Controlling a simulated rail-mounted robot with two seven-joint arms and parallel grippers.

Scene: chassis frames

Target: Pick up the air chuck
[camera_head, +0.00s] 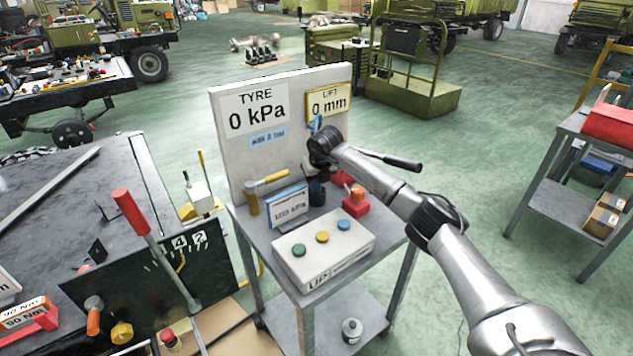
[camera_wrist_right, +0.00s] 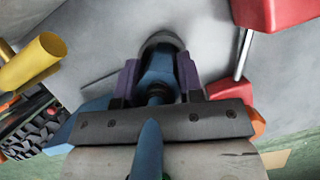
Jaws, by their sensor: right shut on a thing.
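The air chuck (camera_wrist_right: 155,70) is a blue tool that sits between the two fingers of my right gripper (camera_wrist_right: 158,80) in the right wrist view. The fingers, with purplish pads, are shut on it. In the head view, my right gripper (camera_head: 317,172) points down over the small grey cart, in front of the white panel. A blue part of the air chuck (camera_head: 316,123) shows above my dark wrist. Its lower end is mostly hidden by the gripper, and I cannot tell if it touches the cart. My left gripper is not in view.
The grey cart holds a white button box (camera_head: 323,250), a blue-and-white card box (camera_head: 288,206), a yellow-handled tool (camera_head: 265,184) and a red block (camera_head: 355,203). The panel (camera_head: 285,115) reads 0 kPa and 0 mm. A dark bench with a red-handled lever (camera_head: 130,212) stands left.

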